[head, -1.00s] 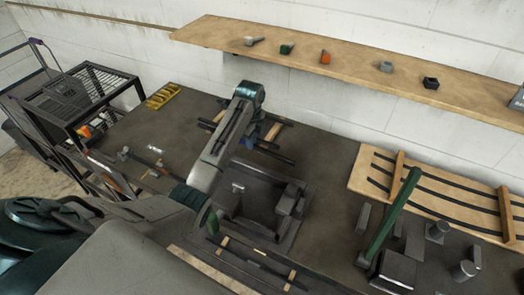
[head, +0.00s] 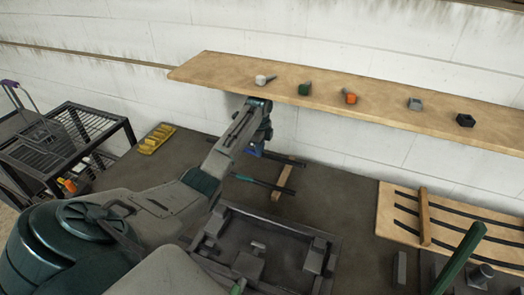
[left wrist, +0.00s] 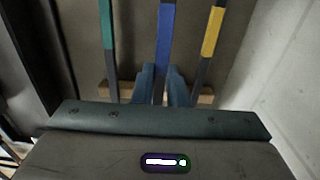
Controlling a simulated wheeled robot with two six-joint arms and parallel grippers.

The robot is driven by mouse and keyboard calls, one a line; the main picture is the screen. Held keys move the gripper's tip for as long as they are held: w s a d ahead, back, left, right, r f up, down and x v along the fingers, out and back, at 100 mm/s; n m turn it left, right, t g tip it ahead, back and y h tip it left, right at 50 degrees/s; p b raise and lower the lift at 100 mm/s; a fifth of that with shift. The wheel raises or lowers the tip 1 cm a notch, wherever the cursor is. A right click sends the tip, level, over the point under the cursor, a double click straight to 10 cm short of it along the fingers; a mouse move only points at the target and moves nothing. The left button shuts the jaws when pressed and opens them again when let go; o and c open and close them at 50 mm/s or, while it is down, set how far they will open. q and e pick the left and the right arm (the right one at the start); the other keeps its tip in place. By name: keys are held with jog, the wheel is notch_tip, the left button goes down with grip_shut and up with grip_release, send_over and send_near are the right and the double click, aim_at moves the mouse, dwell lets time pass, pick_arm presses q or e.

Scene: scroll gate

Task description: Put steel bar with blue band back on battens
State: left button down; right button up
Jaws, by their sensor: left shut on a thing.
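My left gripper (head: 256,148) is over the back of the bench below the shelf. In the left wrist view its fingers (left wrist: 160,82) are shut on the steel bar with blue band (left wrist: 167,35). A bar with a green band (left wrist: 106,30) lies to the left of it, and a bar with a yellow band (left wrist: 213,32) to the right. A wooden batten (left wrist: 206,99) crosses under the bars; it also shows in the head view (head: 284,181). I cannot tell whether the held bar touches the batten. My right gripper is not in view.
A dark metal frame (head: 328,238) with blocks stands on the bench in front of the bars. The wall shelf (head: 230,70) with small parts hangs close above my left wrist. The bench between is clear.

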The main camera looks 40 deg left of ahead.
pick_arm(q)
jog(key=shift+d+f+b, duration=0.15)
jog(key=shift+f+b, duration=0.35)
jog(key=shift+b, duration=0.05)
notch_tip(320, 180, down, 3)
jog(key=b, duration=0.3)
jog(key=shift+f+b, duration=0.35)
jog(key=shift+f, duration=0.8)
jog(key=shift+p, duration=0.4)
jog(key=shift+f, duration=0.25)
